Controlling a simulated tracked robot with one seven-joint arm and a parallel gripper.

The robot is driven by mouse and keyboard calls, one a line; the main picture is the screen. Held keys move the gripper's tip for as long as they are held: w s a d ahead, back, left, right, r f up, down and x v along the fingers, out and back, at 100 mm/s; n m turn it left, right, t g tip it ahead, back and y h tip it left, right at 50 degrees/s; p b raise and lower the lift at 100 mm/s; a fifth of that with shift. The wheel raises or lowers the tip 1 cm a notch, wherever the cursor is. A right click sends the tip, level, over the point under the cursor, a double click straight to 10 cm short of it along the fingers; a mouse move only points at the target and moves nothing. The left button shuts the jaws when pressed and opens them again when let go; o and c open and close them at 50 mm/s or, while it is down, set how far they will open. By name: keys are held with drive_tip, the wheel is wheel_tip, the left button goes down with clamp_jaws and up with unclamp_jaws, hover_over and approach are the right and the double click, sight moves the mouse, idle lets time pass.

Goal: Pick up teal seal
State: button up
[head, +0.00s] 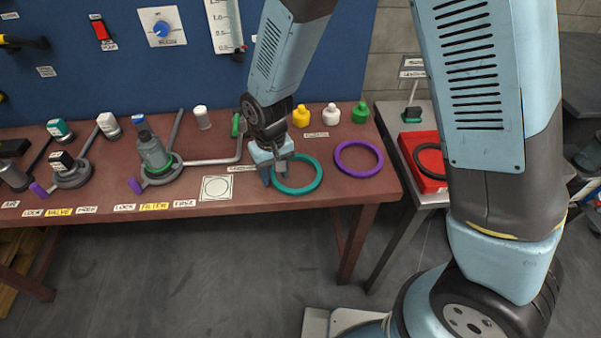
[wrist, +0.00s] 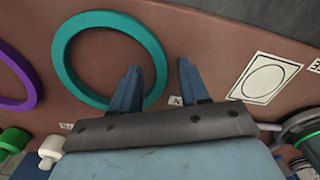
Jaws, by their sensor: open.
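The teal seal (head: 297,189) is a flat ring lying on the reddish-brown bench near its front edge. It also shows in the wrist view (wrist: 66,49). My gripper (head: 275,178) is at the ring's left side in the head view, pointing down. In the wrist view my gripper (wrist: 160,75) is open, with one finger overlapping the ring's rim and inside in the picture, the other outside the ring. Nothing is between the fingers but a bit of rim and bench. Whether the fingers touch the ring I cannot tell.
A purple ring (head: 359,172) lies right of the teal seal. A white card with a circle (head: 216,188) lies to the left. Yellow (head: 301,116), white (head: 331,114) and green (head: 360,112) bottles stand behind. A filter housing (head: 156,157) stands further left.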

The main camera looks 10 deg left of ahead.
drive_tip(key=shift+f, duration=0.55)
drive_tip(key=shift+c, duration=0.2)
clamp_jaws()
